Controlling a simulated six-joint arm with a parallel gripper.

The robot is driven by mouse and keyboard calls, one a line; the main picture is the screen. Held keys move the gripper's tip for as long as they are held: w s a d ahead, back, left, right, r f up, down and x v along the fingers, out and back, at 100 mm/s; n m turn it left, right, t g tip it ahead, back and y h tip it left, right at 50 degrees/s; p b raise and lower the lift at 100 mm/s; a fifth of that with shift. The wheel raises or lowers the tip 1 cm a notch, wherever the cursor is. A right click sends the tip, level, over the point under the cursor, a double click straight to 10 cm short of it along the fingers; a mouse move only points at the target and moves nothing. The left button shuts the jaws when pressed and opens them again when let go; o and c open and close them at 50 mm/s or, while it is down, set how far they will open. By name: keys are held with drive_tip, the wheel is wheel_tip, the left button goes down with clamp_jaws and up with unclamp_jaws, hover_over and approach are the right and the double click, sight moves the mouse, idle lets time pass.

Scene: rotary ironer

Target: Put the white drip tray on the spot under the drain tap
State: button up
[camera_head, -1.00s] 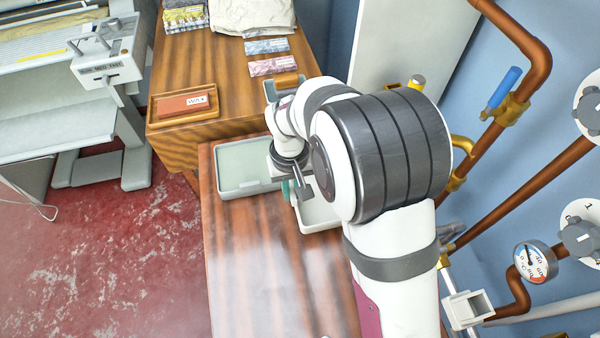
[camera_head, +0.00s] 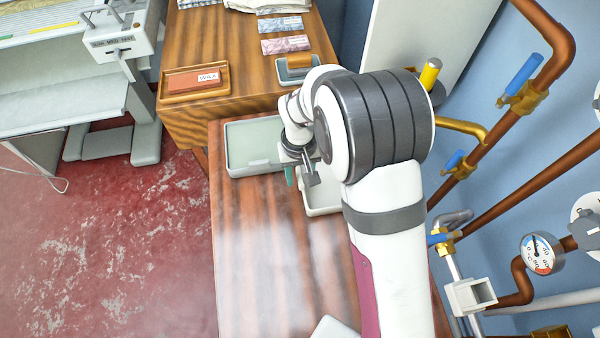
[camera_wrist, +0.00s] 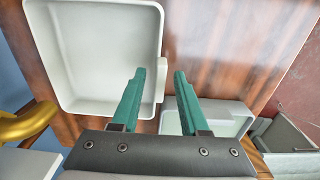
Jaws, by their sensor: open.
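The white drip tray (camera_head: 321,200) is on the wooden bench, partly hidden by my arm in the head view. In the wrist view the empty white tray (camera_wrist: 100,55) fills the upper left, with a small tab (camera_wrist: 161,80) on its right wall. My gripper (camera_wrist: 160,72) is open, its green fingers on either side of that tab in the picture; I cannot tell the height gap. In the head view my gripper (camera_head: 298,178) is at the tray's left side. A brass spout (camera_head: 462,128), likely the drain tap, is on the right; the spot under it is hidden.
A pale green-grey tray (camera_head: 253,147) is beside the white one. Pipes with blue levers (camera_head: 523,78) run along the right wall. A white object (camera_head: 335,328) shows at the bottom edge. The front left of the bench (camera_head: 262,270) is clear.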

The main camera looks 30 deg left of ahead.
wheel_tip(320, 180, up, 12)
drive_tip(key=s+d+r+m, duration=0.1)
drive_tip(key=d+r+m, duration=0.2)
drive_tip(key=d, duration=0.5)
drive_tip(key=s+d+r+m, duration=0.1)
drive_tip(key=d+r+m, duration=0.25)
drive_tip(key=d, duration=0.45)
drive_tip(key=s+d+m+y, duration=0.1)
drive_tip(key=s+d+m, duration=0.7)
drive_tip(key=s+d, duration=0.4)
drive_tip(key=shift+s+d+y, duration=0.15)
drive_tip(key=shift+s+y, duration=0.25)
drive_tip(key=shift+s, duration=0.05)
drive_tip(key=shift+f, duration=0.1)
